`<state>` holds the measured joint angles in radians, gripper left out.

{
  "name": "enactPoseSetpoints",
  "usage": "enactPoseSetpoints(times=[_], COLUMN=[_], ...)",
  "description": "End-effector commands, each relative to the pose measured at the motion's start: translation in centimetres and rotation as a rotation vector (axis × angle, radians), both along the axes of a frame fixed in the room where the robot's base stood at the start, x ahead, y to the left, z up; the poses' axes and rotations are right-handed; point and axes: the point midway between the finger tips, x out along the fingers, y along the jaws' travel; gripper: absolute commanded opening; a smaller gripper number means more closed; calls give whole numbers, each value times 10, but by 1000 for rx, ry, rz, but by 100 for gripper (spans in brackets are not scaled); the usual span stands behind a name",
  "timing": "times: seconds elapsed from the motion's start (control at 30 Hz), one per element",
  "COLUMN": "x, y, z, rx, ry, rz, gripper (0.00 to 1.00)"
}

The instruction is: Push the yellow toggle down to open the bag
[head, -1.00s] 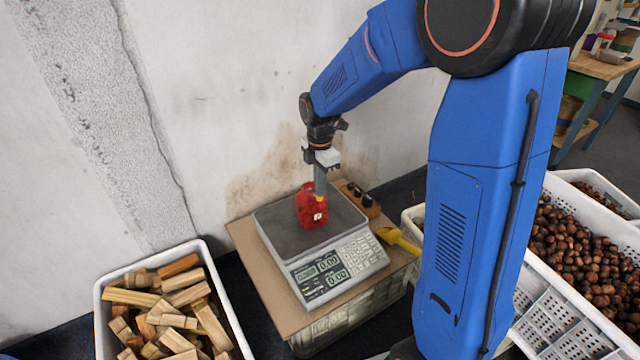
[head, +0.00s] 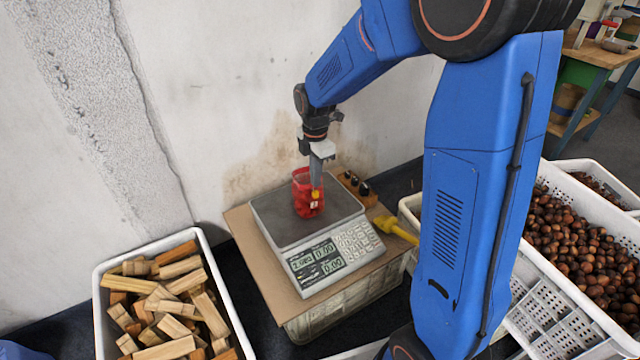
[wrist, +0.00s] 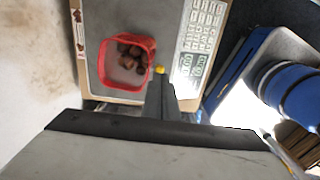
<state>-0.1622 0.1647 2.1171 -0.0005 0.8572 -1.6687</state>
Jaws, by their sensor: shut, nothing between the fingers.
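The red bag (head: 304,203) stands on the scale's platform, and its mouth is spread open. The wrist view looks down into the bag (wrist: 104,72) and shows several brown chestnuts (wrist: 131,55) inside. The yellow toggle (head: 315,195) sits on the bag's side facing the head camera; it also shows at the bag's rim in the wrist view (wrist: 160,69). My gripper (head: 316,184) is shut and points down, with its fingertips right at the toggle. Whether they touch it I cannot tell. In the wrist view the fingers (wrist: 159,82) end beside the toggle, outside the bag's opening.
The scale (head: 320,262) rests on a board over a crate. A yellow scoop (head: 396,229) and a small wooden block with dark knobs (head: 355,188) lie right of it. A white bin of wood pieces (head: 101,290) stands left, crates of chestnuts (head: 612,325) right. The wall is close behind.

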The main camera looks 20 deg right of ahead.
Motion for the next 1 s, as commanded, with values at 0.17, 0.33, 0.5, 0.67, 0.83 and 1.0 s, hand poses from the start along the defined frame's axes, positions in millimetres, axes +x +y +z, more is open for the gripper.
enactPoseSetpoints(times=[0.17,0.33,0.5,0.67,0.83,1.0], x=[2,2,1,1,-12,-46], y=[4,4,4,3,-2,-17], z=[39,71,95,107,119,138], rx=[1,1,0,0,4,19], ry=[-7,-7,-5,-5,-21,-65], rz=[-1,-1,-1,-2,-67,-263], gripper=[0,0,0,0,0,0])
